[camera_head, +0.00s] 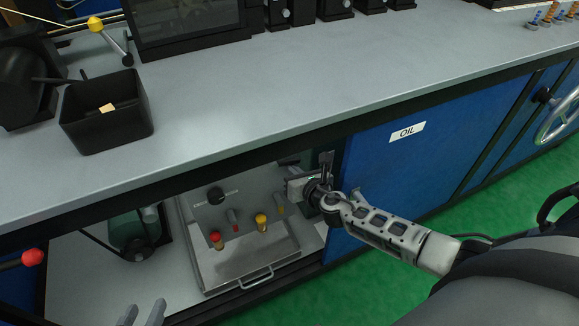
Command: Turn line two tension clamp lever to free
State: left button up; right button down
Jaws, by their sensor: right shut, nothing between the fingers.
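A grey panel (185,211) sits in the open bay under the bench. It carries a black knob (215,195), a red-tipped lever (216,239) and a yellow-tipped lever (261,222). I cannot read which one is line two's tension clamp lever. My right gripper (291,190) is shut and empty at the bay's right side, up and right of the yellow-tipped lever and apart from it. My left gripper (142,313) shows only its two fingertips at the bottom edge, spread apart with nothing between them, left of and below the panel.
The grey bench top (300,85) overhangs the bay. A black bin (107,112) and a yellow-ball lever (95,24) are at upper left. A red ball knob (33,257) juts in at the left. A blue cabinet labelled OIL (407,132) is right of the bay; a handwheel (560,115) is further right.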

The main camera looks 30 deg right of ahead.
pick_arm(q)
jog(key=shift+s+a+r+t+p, duration=0.1)
jog(key=shift+r+p, duration=0.1)
jog(key=shift+r, duration=0.35)
jog(key=shift+a+r+t+p, duration=0.15)
jog(key=shift+r+p, duration=0.1)
jog(key=shift+r, duration=0.25)
jog(key=shift+s+a+r+t+p, duration=0.1)
jog(key=shift+r+p, duration=0.1)
jog(key=shift+r, duration=0.35)
pick_arm(e)
jog(key=shift+d+r+n, duration=0.15)
jog(key=shift+r+n, duration=0.15)
jog(key=shift+r, duration=0.25)
pick_arm(q)
jog(key=shift+w+r, duration=0.1)
pick_arm(e)
jog(key=shift+s, duration=0.15)
